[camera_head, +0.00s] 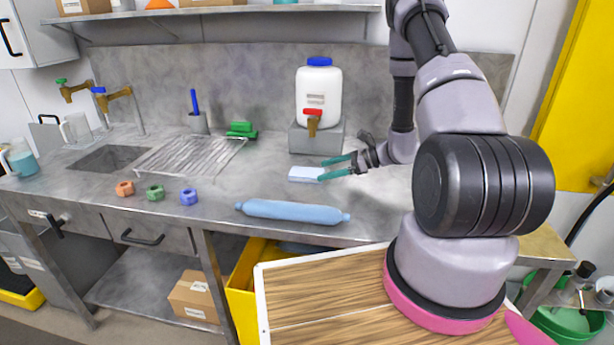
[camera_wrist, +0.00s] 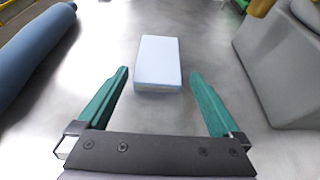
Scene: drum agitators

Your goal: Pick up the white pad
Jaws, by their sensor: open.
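The white pad (camera_head: 305,174) is a small pale block lying flat on the steel counter, in front of the white jug's stand. It also shows in the wrist view (camera_wrist: 158,62), just beyond the fingertips and centred between their lines. My gripper (camera_head: 329,168) has teal fingers and comes in low from the right. In the wrist view my gripper (camera_wrist: 160,75) is open and empty, with the fingers wider apart than the pad. The pad's near end is about level with the fingertips, and I see no contact.
A blue roller (camera_head: 292,211) lies along the counter's front edge, left of the fingers in the wrist view. A grey stand (camera_head: 302,138) bears the white jug (camera_head: 318,95) with its tap. Coloured nuts (camera_head: 155,193), a drain rack (camera_head: 190,156) and a sink are at left.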

